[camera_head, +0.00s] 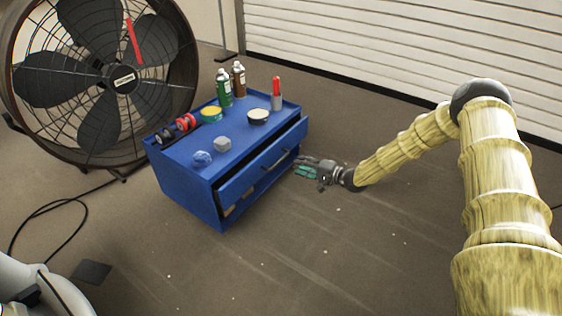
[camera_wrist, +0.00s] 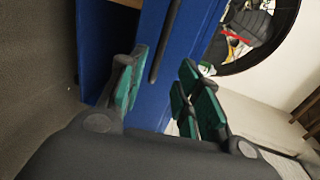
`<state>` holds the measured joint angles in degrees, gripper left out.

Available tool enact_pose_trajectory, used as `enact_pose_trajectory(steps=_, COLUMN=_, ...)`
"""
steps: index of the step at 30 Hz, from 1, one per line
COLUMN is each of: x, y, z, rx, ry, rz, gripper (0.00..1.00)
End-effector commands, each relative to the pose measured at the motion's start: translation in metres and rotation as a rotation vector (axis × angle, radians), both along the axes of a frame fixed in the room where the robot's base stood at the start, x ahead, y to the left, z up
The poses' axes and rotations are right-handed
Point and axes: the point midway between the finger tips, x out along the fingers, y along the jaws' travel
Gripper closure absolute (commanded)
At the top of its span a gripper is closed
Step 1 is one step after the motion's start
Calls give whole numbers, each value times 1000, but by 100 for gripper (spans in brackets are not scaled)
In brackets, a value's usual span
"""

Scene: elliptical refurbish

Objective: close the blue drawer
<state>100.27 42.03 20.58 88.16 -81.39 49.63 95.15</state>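The blue drawer (camera_head: 238,183) is the upper drawer of a blue tool cabinet (camera_head: 183,190) on the floor. It stands pulled out, with a gap between its front and the body. A dark bar handle (camera_head: 277,158) runs along its front. My gripper (camera_head: 306,168) is low beside the right end of the drawer front. In the wrist view, my gripper (camera_wrist: 160,88) has its green-padded fingers apart with nothing held between them. The blue drawer front (camera_wrist: 183,40) and its dark handle (camera_wrist: 166,40) lie just beyond the fingers. I cannot tell whether they touch.
On the cabinet top stand a green bottle (camera_head: 224,88), a brown bottle (camera_head: 239,79), a red-topped tube (camera_head: 276,93) and several small items. A large fan (camera_head: 110,80) stands behind left. A cable (camera_head: 70,203) lies at left. The floor in front is clear.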

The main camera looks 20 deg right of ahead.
Motion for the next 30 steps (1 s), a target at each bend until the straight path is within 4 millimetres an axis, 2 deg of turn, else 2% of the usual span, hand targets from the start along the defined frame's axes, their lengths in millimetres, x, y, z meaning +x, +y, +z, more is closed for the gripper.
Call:
enact_pose_trajectory(steps=18, x=67, y=54, z=-21, rx=0, ry=0, rz=1, gripper=66)
enact_pose_trajectory(steps=24, x=78, y=63, z=-22, rx=0, ry=1, rz=1, gripper=66)
enact_pose_trajectory(steps=30, x=80, y=65, z=-22, rx=0, ry=1, rz=1, gripper=66)
